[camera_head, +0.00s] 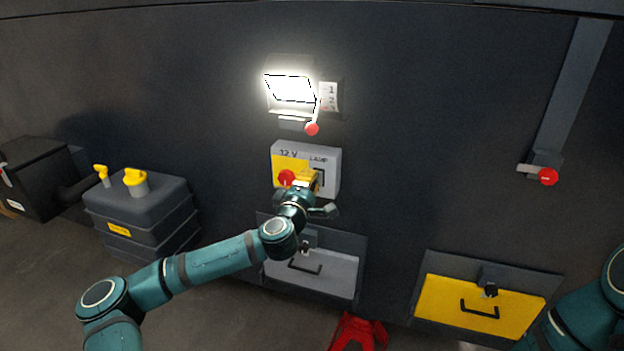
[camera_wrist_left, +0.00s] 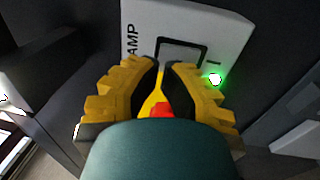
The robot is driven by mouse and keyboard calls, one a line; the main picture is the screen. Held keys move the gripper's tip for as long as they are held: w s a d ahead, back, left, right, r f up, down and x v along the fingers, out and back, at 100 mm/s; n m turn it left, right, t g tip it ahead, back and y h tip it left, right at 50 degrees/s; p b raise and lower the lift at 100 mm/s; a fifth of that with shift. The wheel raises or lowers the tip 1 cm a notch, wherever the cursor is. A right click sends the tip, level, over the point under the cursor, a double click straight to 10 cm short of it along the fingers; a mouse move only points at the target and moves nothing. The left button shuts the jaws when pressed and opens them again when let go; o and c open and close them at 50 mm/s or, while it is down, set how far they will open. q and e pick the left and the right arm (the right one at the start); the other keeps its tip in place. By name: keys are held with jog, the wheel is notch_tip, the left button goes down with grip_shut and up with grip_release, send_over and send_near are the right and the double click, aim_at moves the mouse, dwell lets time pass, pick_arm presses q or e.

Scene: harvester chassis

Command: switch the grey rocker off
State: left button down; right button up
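The grey rocker (camera_wrist_left: 182,54) sits in a black square frame on the pale switch box (camera_head: 328,158). In the head view the box reads "12 V" and "LAMP", and my left gripper (camera_head: 308,181) partly covers the rocker's frame. In the left wrist view my left gripper (camera_wrist_left: 162,68) has its yellow-padded fingertips almost together, with nothing held, close by the frame's lower edge. I cannot tell if they touch it. A green light (camera_wrist_left: 215,79) glows beside the rocker. The lamp (camera_head: 290,88) above the box is lit bright white. My right gripper is out of view.
A red knob (camera_head: 287,177) on the box's yellow panel is close to my left gripper. A red-ended lever (camera_head: 312,128) is above. A grey drawer (camera_head: 335,273) and yellow drawer (camera_head: 460,305) are below. A canister (camera_head: 150,208) stands left.

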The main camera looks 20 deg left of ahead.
pick_arm(q)
jog(key=shift+w+r, duration=0.1)
jog(key=shift+w, duration=0.6)
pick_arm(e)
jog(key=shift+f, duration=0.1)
